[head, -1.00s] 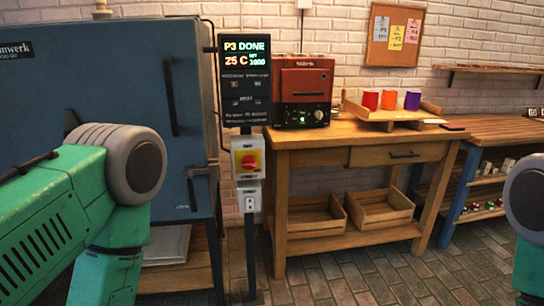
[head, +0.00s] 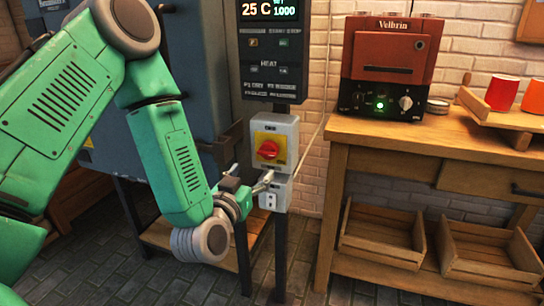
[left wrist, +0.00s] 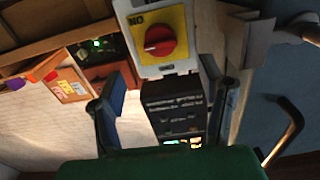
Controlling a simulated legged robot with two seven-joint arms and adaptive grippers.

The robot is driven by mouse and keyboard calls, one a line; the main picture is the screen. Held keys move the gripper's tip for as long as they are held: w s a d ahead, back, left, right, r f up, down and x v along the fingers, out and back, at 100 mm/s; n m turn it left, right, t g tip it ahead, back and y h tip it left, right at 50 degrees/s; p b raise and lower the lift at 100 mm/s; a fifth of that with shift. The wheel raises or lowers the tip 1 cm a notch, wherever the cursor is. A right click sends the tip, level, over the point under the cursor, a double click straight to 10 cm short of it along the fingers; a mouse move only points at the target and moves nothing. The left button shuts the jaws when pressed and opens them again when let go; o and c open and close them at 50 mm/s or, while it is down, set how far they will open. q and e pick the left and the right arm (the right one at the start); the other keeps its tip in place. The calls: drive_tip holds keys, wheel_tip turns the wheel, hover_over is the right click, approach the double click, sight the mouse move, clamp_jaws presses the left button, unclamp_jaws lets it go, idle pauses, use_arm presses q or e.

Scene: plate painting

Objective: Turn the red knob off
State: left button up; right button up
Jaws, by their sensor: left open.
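The red knob (head: 268,149) sits on a yellow plate on a light grey switch box (head: 284,129), mounted on a post below the control panel. In the left wrist view the red knob (left wrist: 160,41) shows upside down, with a pale mark on its left part and lettering beside it. My left gripper (head: 250,176) is open and empty, just below and in front of the knob, apart from it. In the left wrist view its two fingers (left wrist: 163,85) stand spread, with the knob above the gap between them. My right gripper is not in view.
The dark control panel (head: 274,68) hangs above the box, and a small socket box (head: 275,197) is below it. The blue-grey kiln (head: 205,75) stands at left. A wooden bench (head: 400,133) at right carries a red-brown oven (head: 388,62).

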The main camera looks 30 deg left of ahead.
sight(265, 155)
use_arm(q)
drive_tip(key=x, duration=0.3)
drive_tip(key=b+x, duration=0.1)
drive_tip(key=x, duration=0.5)
drive_tip(key=shift+w+d, duration=0.2)
drive_tip(key=shift+d, duration=0.15)
drive_tip(key=shift+w+d+r, duration=0.2)
drive_tip(key=shift+w+d, duration=0.05)
drive_tip(key=shift+w, duration=0.1)
drive_tip(key=shift+w+a+f, duration=0.1)
drive_tip(key=shift+a+f, duration=0.05)
drive_tip(key=shift+a, duration=0.35)
drive_tip(key=shift+a+f, duration=0.2)
drive_tip(key=shift+a, duration=0.55)
drive_tip(key=c, duration=0.6)
drive_tip(key=shift+d, duration=0.15)
drive_tip(key=c, duration=0.5)
drive_tip(key=shift+d+r, duration=0.15)
drive_tip(key=shift+d, duration=0.45)
drive_tip(key=shift+c, duration=0.2)
drive_tip(key=shift+a, duration=0.35)
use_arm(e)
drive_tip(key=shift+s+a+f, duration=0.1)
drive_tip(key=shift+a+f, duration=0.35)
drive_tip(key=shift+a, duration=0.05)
